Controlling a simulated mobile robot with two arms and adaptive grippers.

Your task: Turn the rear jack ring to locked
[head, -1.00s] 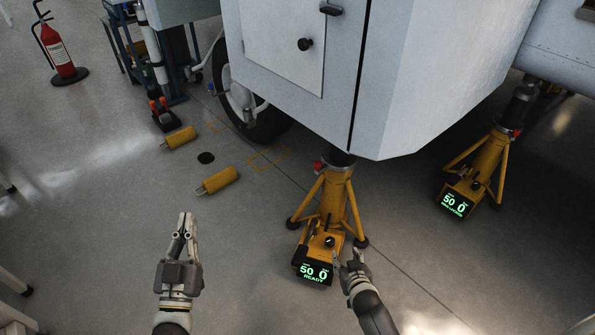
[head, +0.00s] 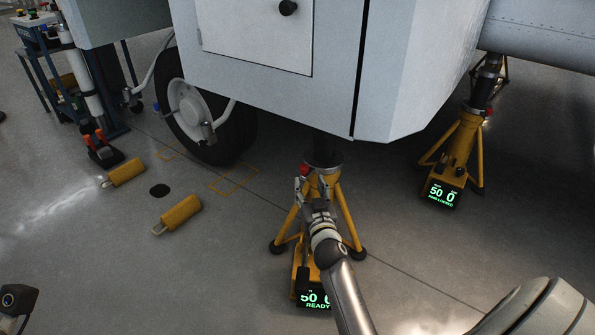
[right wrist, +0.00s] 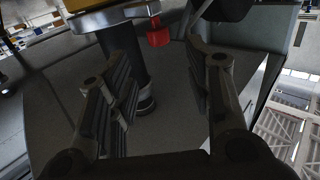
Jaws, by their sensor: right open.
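The nearer yellow tripod jack (head: 341,213) stands under the white body's corner, and its screen (head: 313,299) reads 50 and READY. A grey ring (head: 326,161) with a red knob (head: 304,169) circles its top. My right gripper (head: 309,186) is in front of the jack, just below the red knob, and hides part of it. In the right wrist view the open fingers (right wrist: 158,88) are empty; the red knob (right wrist: 158,37) and the ring's metal edge (right wrist: 104,18) lie beyond them. The farther jack (head: 462,148) has a screen (head: 442,194) ending in LOCKED.
The white body (head: 275,85) overhangs the jacks, with a wheel (head: 205,115) at its left. A blue cart (head: 42,62) stands at the back left. The floor between is clear.

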